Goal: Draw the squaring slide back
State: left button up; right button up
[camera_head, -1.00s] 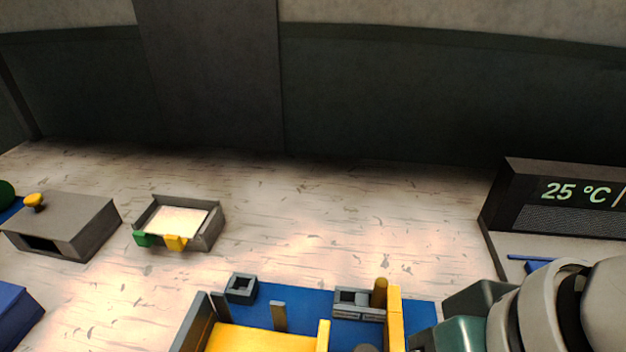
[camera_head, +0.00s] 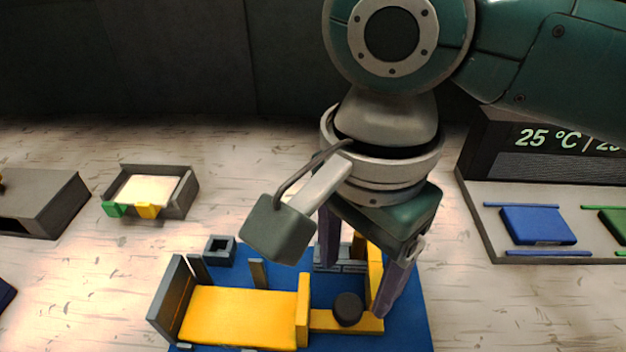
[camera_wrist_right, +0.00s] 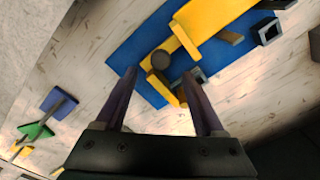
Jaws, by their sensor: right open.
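The fixture stands on a blue base plate (camera_head: 415,335) at the bottom of the head view. A yellow block (camera_head: 235,316) lies on its left part. The yellow squaring slide (camera_head: 325,321) runs right from an upright yellow plate (camera_head: 303,310) and carries a round black knob (camera_head: 347,308). My right gripper (camera_head: 355,290) is open above the slide's right end, pointing down. In the wrist view, the knob (camera_wrist_right: 161,59) shows between and just beyond the open fingertips (camera_wrist_right: 159,74); I cannot tell the height gap. My left gripper is not in view.
An upright yellow plate (camera_head: 375,282) stands at the slide's right end. A small dark square holder (camera_head: 220,250) sits at the base's back left. A grey tray (camera_head: 181,198) and a grey box (camera_head: 45,210) stand left. A display unit (camera_head: 483,220) with a blue block stands right.

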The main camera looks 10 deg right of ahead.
aim_at(348, 306)
notch_tip(348, 306, down, 6)
jog(key=shift+b, duration=0.45)
grip_shut()
dwell(0.4)
dwell(0.8)
